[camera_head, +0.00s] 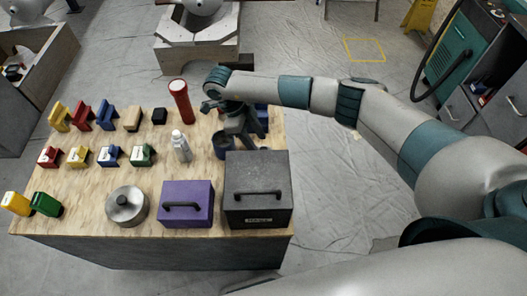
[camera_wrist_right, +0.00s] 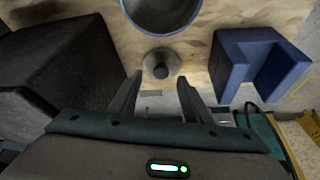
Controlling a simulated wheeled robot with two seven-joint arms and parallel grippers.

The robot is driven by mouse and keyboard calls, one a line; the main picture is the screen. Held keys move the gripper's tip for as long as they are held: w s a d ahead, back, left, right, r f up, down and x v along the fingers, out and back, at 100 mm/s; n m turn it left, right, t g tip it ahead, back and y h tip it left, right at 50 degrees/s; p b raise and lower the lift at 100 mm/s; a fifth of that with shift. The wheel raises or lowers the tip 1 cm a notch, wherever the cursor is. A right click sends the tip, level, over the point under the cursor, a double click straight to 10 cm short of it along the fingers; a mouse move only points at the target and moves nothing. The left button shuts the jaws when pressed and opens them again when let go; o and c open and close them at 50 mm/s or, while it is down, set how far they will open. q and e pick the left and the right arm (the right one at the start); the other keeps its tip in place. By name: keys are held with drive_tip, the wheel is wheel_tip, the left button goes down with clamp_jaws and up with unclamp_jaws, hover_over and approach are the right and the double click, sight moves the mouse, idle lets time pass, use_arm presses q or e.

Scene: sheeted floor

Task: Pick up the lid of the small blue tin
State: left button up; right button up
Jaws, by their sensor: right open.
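The small blue tin (camera_head: 221,147) stands on the wooden table, left of my right gripper (camera_head: 246,138) in the head view. In the right wrist view, the open tin (camera_wrist_right: 190,22) is at the top edge and its hollow inside shows. A small round grey lid (camera_wrist_right: 148,68) with a dark knob lies on the table just below the tin, apart from it. My right gripper (camera_wrist_right: 158,88) is open and empty, its two fingers pointing toward the lid from either side. In the head view the lid is hidden. My left gripper is not in view.
A dark box (camera_head: 258,182) stands close to the gripper, also seen at left in the wrist view (camera_wrist_right: 75,70). A blue U-shaped block (camera_wrist_right: 243,48) is at the right. A white bottle (camera_head: 181,149), red cylinder (camera_head: 181,103) and purple box (camera_head: 187,193) stand nearby.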

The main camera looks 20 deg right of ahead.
drive_tip(key=shift+p+x, duration=0.55)
drive_tip(key=shift+x, duration=1.25)
drive_tip(key=shift+c, duration=0.7)
drive_tip(key=c, duration=1)
